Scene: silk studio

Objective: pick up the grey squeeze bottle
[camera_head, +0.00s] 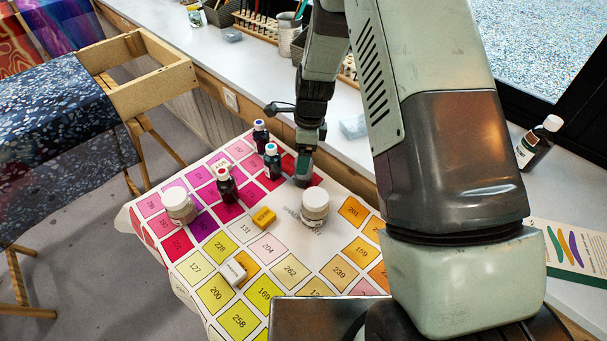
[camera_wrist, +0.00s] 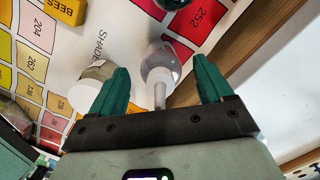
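The grey squeeze bottle (camera_wrist: 159,62) shows in the wrist view as a rounded, translucent grey body with a narrow pale nozzle pointing toward my palm. My gripper (camera_wrist: 163,78) is open, with one green finger to each side of the bottle and visible gaps between. The fingers do not appear to touch it. In the head view my gripper (camera_head: 303,172) points down over the far right part of the colour chart, and I cannot make out the bottle there.
A white-lidded jar (camera_head: 315,206) stands close by, just outside one finger in the wrist view (camera_wrist: 90,84). Several dark dye bottles (camera_head: 272,160) stand left of my gripper.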

